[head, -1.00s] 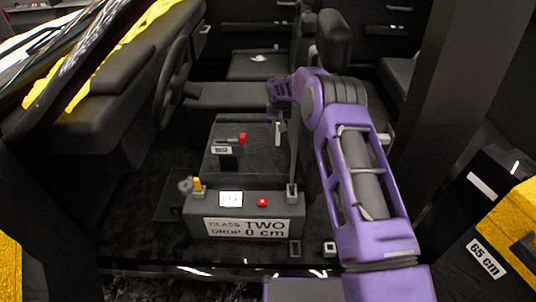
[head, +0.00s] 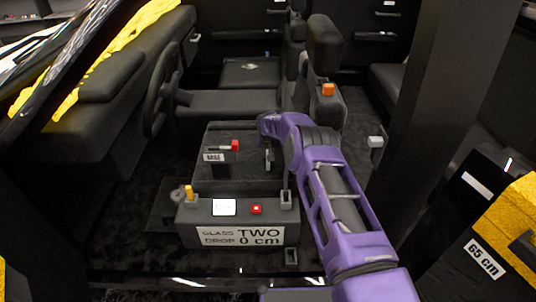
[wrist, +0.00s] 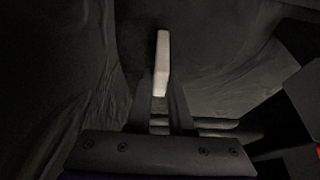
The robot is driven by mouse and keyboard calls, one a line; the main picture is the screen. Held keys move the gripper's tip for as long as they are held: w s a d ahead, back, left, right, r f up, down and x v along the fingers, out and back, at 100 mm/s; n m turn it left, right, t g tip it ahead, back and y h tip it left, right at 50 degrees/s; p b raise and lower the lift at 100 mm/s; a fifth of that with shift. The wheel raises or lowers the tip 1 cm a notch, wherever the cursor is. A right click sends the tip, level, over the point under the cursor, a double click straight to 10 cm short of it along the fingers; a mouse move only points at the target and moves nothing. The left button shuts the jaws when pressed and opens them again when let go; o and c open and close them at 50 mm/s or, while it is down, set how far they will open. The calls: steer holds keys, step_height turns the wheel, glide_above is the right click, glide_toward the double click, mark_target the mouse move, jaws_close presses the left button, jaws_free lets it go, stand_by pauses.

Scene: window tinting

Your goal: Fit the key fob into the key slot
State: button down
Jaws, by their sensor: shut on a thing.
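My gripper (wrist: 160,105) is shut on a pale grey, narrow bar, the key fob (wrist: 162,62), which sticks out beyond the fingertips in the wrist view. In the head view the fob (head: 268,160) hangs as a small light strip below my purple wrist, above the dark floor area behind the grey control box (head: 190,234). A small grey upright holder with a dark opening (head: 286,198) stands at the box's right end; it looks like the key slot, but I cannot be certain. The fob is apart from it, farther back. The wrist view does not show the slot clearly.
The box carries a yellow lever (head: 189,192), a white display (head: 224,207) and a red button (head: 256,209). A red-tipped lever (head: 235,146) stands behind it. The steering wheel (head: 163,90) is at left, a dark pillar (head: 430,100) at right. An orange block (head: 328,90) shows behind my arm.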

steer(key=c, duration=0.8)
jaws_free()
